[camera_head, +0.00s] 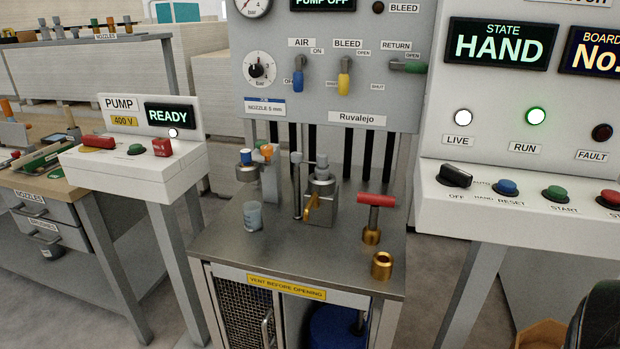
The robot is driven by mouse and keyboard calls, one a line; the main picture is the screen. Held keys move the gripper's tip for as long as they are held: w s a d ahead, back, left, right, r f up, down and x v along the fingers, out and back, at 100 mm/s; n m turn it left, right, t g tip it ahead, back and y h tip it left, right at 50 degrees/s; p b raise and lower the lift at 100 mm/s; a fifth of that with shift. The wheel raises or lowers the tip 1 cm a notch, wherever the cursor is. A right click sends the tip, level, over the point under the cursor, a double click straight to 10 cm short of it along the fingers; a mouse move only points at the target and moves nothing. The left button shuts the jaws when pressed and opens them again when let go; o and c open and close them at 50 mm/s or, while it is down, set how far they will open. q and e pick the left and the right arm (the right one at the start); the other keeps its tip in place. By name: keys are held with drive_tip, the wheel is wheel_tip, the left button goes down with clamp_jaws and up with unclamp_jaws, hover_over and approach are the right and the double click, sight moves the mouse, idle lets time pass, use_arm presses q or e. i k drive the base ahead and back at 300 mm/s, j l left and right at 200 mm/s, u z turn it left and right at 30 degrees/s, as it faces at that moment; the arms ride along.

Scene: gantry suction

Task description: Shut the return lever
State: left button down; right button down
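The return lever (408,67) has a green handle and sits at the right edge of the grey upper panel, under the RETURN label (396,46). Its handle lies level and points right. A small OPEN mark stands just above it and a SHUT mark lower left of it. The blue air lever (299,77) and the yellow bleed lever (344,81) beside it both hang down. Neither of my grippers shows in the head view.
The steel bench (330,262) below the panel holds a clear cup (253,215), a metal valve block (321,192), a red-handled tool (375,205) and a brass fitting (382,265). A control console (530,210) stands close on the right, a pump box (135,165) on the left.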

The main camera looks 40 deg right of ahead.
sight(417, 68)
drive_tip(key=z, duration=1.7)
